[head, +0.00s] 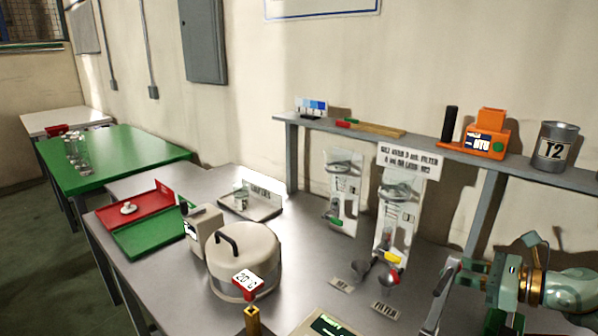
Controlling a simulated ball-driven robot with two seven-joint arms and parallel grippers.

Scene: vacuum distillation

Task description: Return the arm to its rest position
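My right arm (560,290), with teal and brass-coloured links, comes in from the right edge over the near right part of the bench. Its gripper end (468,302) is low in the picture, beside a slanted grey piece. The fingertips are not clear, so I cannot tell whether it is open or shut, and I see nothing held in it. My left arm and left gripper are not in view.
A round lidded vessel (243,255) stands on the steel bench (310,262), left of two glass assemblies (343,190). A red and green tray (150,235) lies further left. A shelf (420,145) bears an orange device (487,135) and a T2 can (554,148).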

